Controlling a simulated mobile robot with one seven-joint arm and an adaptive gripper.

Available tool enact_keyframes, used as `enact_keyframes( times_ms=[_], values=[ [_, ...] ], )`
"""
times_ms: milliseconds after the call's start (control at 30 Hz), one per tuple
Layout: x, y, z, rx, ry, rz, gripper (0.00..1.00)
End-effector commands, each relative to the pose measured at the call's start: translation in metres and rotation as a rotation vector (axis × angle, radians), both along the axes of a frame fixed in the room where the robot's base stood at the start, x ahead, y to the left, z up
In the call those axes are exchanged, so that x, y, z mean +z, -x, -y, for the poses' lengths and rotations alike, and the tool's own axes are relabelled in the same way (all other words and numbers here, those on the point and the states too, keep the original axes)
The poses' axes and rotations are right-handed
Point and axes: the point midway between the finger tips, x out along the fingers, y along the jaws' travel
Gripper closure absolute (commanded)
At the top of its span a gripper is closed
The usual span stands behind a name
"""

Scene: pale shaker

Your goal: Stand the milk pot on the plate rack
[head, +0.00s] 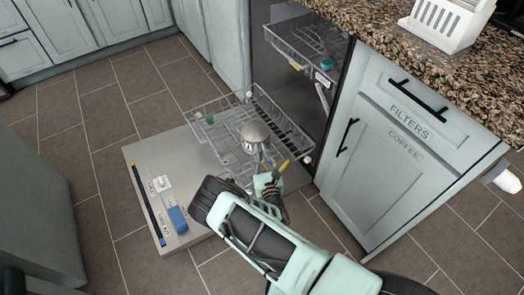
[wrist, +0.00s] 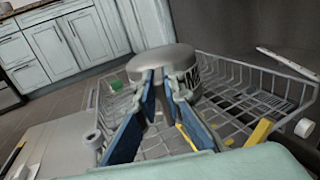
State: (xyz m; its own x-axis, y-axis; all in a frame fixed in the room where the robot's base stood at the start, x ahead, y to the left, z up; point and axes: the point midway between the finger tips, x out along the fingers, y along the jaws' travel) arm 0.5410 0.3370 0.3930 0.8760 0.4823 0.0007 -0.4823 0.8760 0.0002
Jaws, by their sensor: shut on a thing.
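The milk pot (head: 255,132) is a grey metal pot with a rounded side up; it looks bottom-up. It is over the pulled-out lower dishwasher rack (head: 222,107), a grey wire rack with tines along its right side. In the wrist view the pot (wrist: 160,58) is just beyond my blue fingertips. My gripper (head: 262,161) is shut on the pot at its near side, probably by the handle. The pot's underside is hidden, so I cannot tell whether it touches the wires. The rack also shows in the wrist view (wrist: 235,72).
The open dishwasher door (head: 150,153) lies under the rack, with a blue block (head: 177,219) on it. The upper rack (head: 290,38) is partly out and holds a teal cup (head: 326,64). A cabinet (head: 385,150) and granite counter (head: 430,55) stand close on the right.

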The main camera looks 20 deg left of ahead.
Motion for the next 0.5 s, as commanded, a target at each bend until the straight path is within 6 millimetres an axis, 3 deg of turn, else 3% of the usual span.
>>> enact_keyframes(
  times_ms=[500],
  values=[
    [-0.0024,0.0006,-0.0001,0.002,-0.003,0.006,1.0]
  ],
)
